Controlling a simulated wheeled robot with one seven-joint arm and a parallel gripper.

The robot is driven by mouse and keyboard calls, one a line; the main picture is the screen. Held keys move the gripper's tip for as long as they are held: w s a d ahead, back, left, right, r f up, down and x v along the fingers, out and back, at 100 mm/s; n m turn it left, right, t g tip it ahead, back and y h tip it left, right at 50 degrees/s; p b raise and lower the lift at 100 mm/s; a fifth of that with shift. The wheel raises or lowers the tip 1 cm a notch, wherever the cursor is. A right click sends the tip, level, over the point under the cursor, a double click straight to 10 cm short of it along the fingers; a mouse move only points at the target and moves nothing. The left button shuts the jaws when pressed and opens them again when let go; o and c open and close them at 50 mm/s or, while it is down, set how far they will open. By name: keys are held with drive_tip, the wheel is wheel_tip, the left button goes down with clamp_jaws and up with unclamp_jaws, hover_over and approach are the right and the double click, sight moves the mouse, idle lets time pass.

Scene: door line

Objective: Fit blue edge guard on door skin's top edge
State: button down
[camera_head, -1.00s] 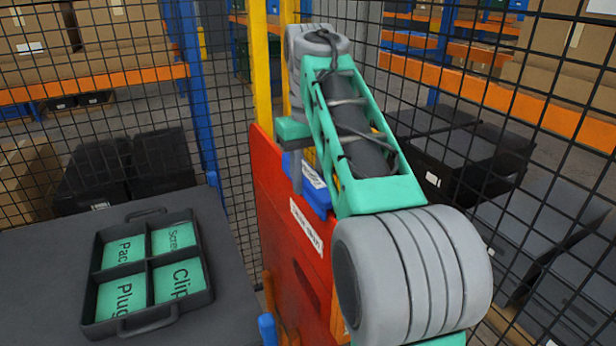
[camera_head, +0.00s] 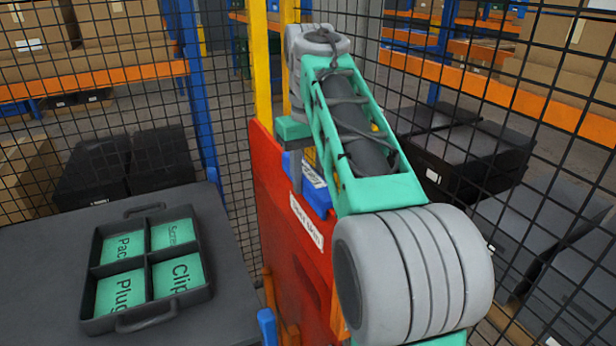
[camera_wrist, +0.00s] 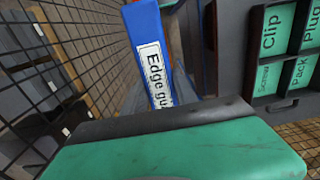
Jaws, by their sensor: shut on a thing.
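The red door skin (camera_head: 278,205) stands upright in the middle of the head view, with a white label on its face. The blue edge guard (camera_head: 316,199) is at the door skin's top edge, partly hidden by my arm. My gripper (camera_head: 297,178) points down and is shut on the guard. In the wrist view the guard (camera_wrist: 141,22) runs away from my gripper, its white "Edge gu…" label (camera_wrist: 154,75) partly cut off by the gripper body. I cannot tell whether the guard is seated on the edge or just above it.
A dark tray (camera_head: 146,262) with four labelled green compartments lies on a grey table (camera_head: 40,255) at the left. A yellow post (camera_head: 262,65) rises behind the door skin. Black mesh fencing (camera_head: 225,150) surrounds the area, with racks and boxes beyond it.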

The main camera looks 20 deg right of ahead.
drive_tip(key=c, duration=0.9)
unclamp_jaws()
wheel_tip(320, 180, up, 8)
drive_tip(key=shift+f+p, duration=0.15)
drive_tip(key=shift+p, duration=0.85)
